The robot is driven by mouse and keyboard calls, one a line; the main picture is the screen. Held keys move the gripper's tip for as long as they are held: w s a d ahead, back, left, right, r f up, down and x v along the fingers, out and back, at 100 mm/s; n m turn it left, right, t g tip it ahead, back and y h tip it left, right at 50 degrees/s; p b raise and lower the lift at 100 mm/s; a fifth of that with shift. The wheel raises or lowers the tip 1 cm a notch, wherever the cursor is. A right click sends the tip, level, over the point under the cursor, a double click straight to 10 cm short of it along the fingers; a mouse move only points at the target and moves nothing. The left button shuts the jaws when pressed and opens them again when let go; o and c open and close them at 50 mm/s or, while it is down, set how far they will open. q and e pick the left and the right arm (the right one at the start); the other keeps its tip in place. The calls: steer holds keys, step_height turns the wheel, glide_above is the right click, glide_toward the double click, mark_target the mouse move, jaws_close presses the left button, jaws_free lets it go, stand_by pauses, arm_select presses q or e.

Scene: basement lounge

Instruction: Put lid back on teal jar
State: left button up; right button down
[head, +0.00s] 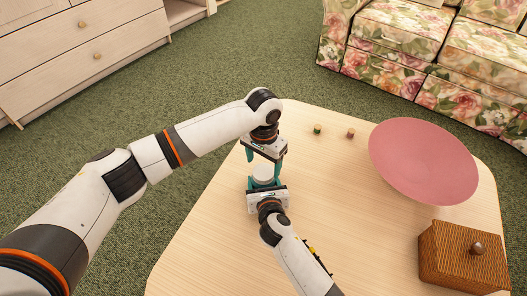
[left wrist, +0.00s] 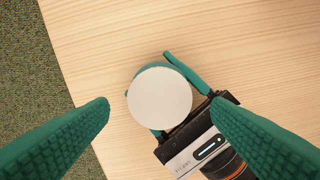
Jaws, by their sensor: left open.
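A white round lid (head: 263,171) lies level at the top of the teal jar (head: 264,182), near the left edge of the table. In the left wrist view the lid (left wrist: 160,101) is a plain white disc that hides nearly all of the jar under it. My left gripper (head: 264,162) points down over the lid. It is open and empty, its fingers spread to either side of the disc. My right gripper (head: 265,184) comes from the front, low down, with its teal fingers on both sides of the jar. Its finger contact is mostly hidden under the lid.
A pink dish (head: 423,160) and a woven brown box (head: 462,258) with a knob stand on the right of the table (head: 350,220). Two small items, one green (head: 317,129) and one brown (head: 350,133), are at the back. A floral sofa (head: 400,30) stands behind.

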mark_target(264, 172)
arm_select(q)
steer(key=shift+f, duration=1.5)
steer(key=c, duration=1)
steer(key=o, duration=1.1)
steer(key=shift+o, duration=0.2)
steer(key=shift+r, duration=0.1)
step_height(264, 172, up, 12)
